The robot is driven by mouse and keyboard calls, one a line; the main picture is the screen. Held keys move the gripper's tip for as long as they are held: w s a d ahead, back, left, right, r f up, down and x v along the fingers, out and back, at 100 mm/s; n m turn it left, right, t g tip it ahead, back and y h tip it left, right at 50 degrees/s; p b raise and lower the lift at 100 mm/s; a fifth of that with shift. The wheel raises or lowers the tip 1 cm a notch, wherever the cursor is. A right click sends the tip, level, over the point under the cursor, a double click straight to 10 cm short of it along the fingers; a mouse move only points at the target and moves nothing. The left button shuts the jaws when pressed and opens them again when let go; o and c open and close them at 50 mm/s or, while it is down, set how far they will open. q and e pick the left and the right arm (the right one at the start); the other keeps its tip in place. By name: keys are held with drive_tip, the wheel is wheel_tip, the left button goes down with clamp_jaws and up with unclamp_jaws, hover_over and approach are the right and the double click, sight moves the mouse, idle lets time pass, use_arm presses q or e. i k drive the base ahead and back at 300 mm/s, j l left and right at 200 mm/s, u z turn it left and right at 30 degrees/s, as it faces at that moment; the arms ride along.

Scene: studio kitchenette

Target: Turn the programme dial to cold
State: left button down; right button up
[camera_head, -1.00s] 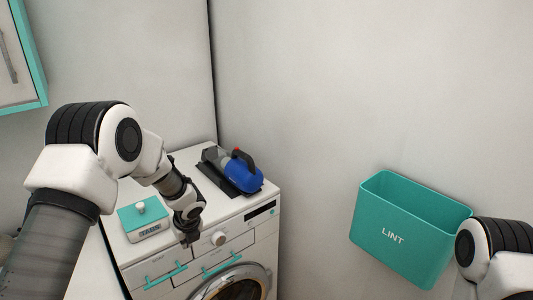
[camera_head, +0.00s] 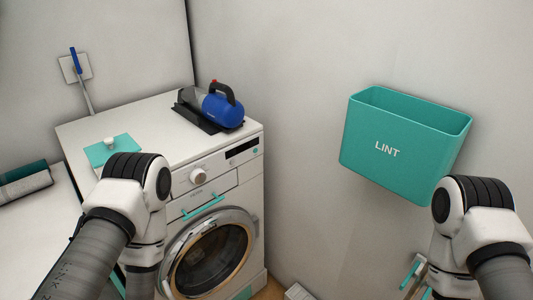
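The programme dial (camera_head: 198,176) is a round white knob on the front panel of a white washing machine (camera_head: 213,190). It sits left of a dark display strip (camera_head: 242,150). Its pointer is too small to read. My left arm comes in from the left and bends downward in front of the machine's left side; its gripper is hidden or out of frame. Nothing touches the dial.
A blue handheld vacuum (camera_head: 222,108) and a teal box (camera_head: 112,150) with a white knob sit on the machine. A teal LINT bin (camera_head: 404,146) hangs on the right wall. A teal handle (camera_head: 202,207) and round door (camera_head: 207,256) are below the dial.

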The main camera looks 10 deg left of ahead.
sight(198, 177)
drive_tip(key=u, duration=1)
drive_tip(key=k+l+z, duration=0.1)
drive_tip(key=l+z, duration=0.7)
drive_tip(key=z, duration=0.2)
